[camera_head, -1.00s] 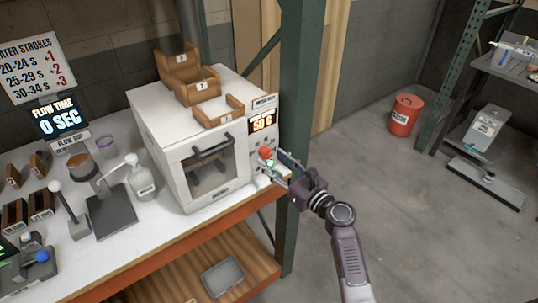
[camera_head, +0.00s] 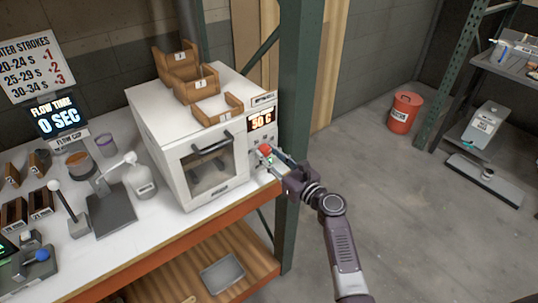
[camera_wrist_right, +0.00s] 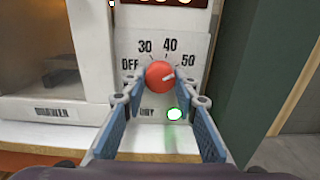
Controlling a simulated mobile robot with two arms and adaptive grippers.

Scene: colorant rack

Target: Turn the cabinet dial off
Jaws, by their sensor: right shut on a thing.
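The white cabinet (camera_head: 165,125) stands on the bench with its glass-windowed door closed. Its red dial (camera_head: 264,150) is on the front panel, right of the door. In the right wrist view the dial (camera_wrist_right: 158,73) has a pale pointer mark aimed right, near 50; OFF is printed at its left. The cabinet display (camera_head: 262,120) appears to read 50 C. My right gripper (camera_head: 269,157) is at the dial; in the wrist view its fingertips (camera_wrist_right: 160,82) are closed on the dial's two sides. My left gripper is not in view.
A green light (camera_wrist_right: 175,114) glows below the dial. A green post (camera_head: 298,110) stands close right of the cabinet. Wooden bins (camera_head: 218,108) sit on top. Open floor lies right.

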